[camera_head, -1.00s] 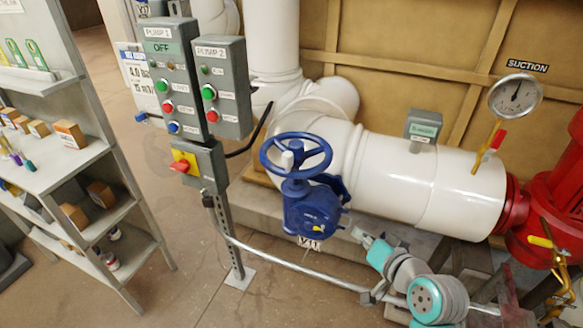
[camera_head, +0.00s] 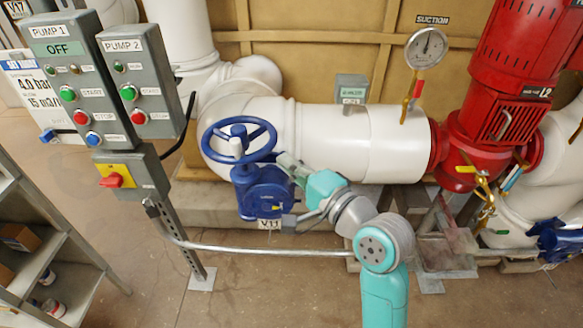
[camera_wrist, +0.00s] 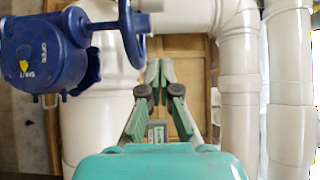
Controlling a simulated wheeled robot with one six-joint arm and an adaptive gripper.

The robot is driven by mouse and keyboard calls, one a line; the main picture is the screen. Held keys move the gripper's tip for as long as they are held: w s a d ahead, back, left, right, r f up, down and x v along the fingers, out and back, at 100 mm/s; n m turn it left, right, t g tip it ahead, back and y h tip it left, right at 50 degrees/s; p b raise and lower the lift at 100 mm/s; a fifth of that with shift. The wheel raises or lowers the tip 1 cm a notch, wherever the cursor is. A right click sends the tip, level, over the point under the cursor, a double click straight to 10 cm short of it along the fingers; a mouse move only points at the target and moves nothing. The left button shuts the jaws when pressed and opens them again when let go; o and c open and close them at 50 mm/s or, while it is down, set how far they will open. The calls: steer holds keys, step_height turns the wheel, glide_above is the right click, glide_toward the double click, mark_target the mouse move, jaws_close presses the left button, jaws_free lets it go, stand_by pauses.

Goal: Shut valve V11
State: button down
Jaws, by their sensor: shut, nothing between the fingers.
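Valve V11 is a blue gear-operated valve (camera_head: 262,196) at the white suction pipe, with a handwheel (camera_head: 207,137) on top. A tag reading V11 (camera_head: 269,224) hangs below it. In the wrist view the blue housing (camera_wrist: 45,50) fills the upper left, with OPEN and SHUT lettering and a yellow mark; part of the wheel (camera_wrist: 128,35) shows beside it. My gripper (camera_head: 284,160) is just right of the wheel in the head view; whether it touches cannot be told. In the wrist view my gripper (camera_wrist: 159,70) has its fingertips together, empty, right of the wheel.
A pump panel (camera_head: 65,80) showing OFF and a second panel (camera_head: 137,80) stand left. A shelf (camera_head: 50,250) is at lower left. A metal conduit (camera_head: 260,250) runs low in front of the valve. A red pump (camera_head: 510,80) and a suction gauge (camera_head: 427,47) are right.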

mark_target(238, 146)
steer(key=w+a, duration=0.5)
steer(key=a, duration=0.2)
steer(key=shift+a, duration=0.3)
steer(key=shift+a, duration=0.1)
steer(key=shift+s+a, duration=0.2)
steer(key=shift+a, duration=0.25)
steer(key=shift+s+a, duration=0.2)
steer(key=shift+a, duration=0.25)
steer(key=shift+d, duration=0.1)
